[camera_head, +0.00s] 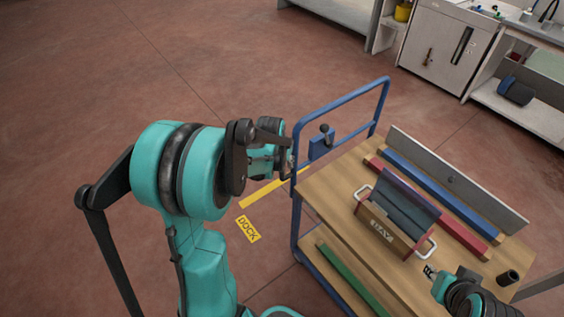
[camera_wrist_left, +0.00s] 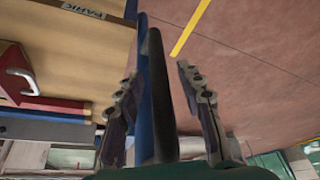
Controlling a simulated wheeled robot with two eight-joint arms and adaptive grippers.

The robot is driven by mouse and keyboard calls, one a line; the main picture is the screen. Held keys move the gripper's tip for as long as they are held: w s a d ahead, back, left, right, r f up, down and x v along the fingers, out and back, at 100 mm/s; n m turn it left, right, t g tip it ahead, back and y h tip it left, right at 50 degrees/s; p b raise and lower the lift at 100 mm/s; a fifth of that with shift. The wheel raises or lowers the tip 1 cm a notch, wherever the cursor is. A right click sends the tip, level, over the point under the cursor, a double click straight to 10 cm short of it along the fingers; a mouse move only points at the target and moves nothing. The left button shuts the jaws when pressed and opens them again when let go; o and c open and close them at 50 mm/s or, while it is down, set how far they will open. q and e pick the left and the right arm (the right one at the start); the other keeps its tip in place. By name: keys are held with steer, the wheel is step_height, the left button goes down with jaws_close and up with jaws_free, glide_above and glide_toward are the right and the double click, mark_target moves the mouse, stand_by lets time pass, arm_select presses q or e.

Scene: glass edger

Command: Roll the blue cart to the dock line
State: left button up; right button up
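The blue cart (camera_head: 296,222) stands right of centre in the head view, with a wooden top and a raised blue tube handle (camera_head: 340,100). A yellow floor line (camera_head: 262,193) lies left of it, by a yellow DOCK label (camera_head: 248,229); a yellow line also shows in the left wrist view (camera_wrist_left: 190,28). My left gripper (camera_head: 288,160) is at the handle's near-left upright.
The cart carries an open box (camera_head: 382,232) with white handles, red and blue bars, a grey plate (camera_head: 455,178) and a dark cup (camera_head: 508,277). A green bar (camera_head: 350,280) lies on its lower shelf. Cabinets (camera_head: 447,42) stand at the back right. Floor at left is clear.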

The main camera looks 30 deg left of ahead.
arm_select(q)
jaws_close()
